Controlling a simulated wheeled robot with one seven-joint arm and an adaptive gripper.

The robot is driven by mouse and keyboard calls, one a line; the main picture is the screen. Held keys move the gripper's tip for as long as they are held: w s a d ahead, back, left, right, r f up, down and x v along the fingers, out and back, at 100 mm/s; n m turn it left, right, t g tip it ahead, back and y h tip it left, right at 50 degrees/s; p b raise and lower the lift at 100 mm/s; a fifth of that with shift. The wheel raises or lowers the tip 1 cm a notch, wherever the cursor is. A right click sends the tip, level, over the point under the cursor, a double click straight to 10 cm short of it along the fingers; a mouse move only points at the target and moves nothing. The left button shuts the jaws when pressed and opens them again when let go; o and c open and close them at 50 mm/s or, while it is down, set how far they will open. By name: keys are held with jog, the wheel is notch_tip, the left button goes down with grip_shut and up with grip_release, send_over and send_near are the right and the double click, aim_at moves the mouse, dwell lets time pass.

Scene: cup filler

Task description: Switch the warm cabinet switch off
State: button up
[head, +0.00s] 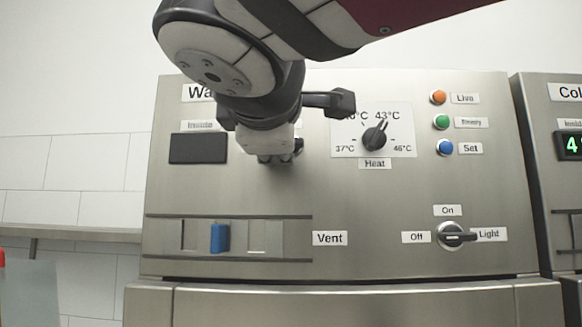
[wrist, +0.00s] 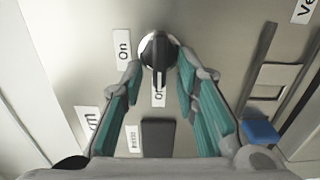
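The warm cabinet switch (wrist: 157,52) is a round silver knob with a dark raised handle, near the top middle of the wrist view. An On label (wrist: 122,48) is left of it. A partly hidden label starting with O (wrist: 158,92) is below it. The handle runs up and down in that view, in line with the lower label; I cannot tell which end is the pointer. My gripper (wrist: 160,73) is open, with one finger on each side of the switch and small gaps visible. In the head view my gripper (head: 280,156) hides the switch.
The warm cabinet panel (head: 330,200) also has a dark display (head: 198,148), a Heat knob (head: 375,138) close right of my gripper, a blue Vent slider (head: 220,238), a Light switch (head: 455,237) and coloured buttons (head: 441,122). Another cabinet (head: 560,95) stands at right.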

jog(key=s, duration=1.2)
jog(key=shift+a, duration=0.15)
dwell(0.3)
jog(key=w+d+f+m+g+h+p, duration=0.1)
jog(key=d+f+m+g+h+p, duration=0.2)
jog(key=d+f+m+g+p, duration=0.95)
jog(key=s+d+f+m+y, duration=0.1)
jog(key=s+d+f, duration=0.2)
jog(key=f, duration=0.4)
jog(key=s+d+f+m+g+y+b, duration=0.1)
jog(key=s+d+f+m, duration=0.1)
jog(key=f, duration=0.5)
jog(key=s+d+f+m+y+b, duration=0.1)
jog(key=s+d+f+m, duration=0.1)
jog(key=s+d+f, duration=0.2)
notch_tip(320, 180, down, 3)
jog(key=s, duration=0.2)
jog(key=shift+s+d, duration=0.25)
jog(key=shift+s, duration=0.05)
jog(key=shift+r, duration=0.1)
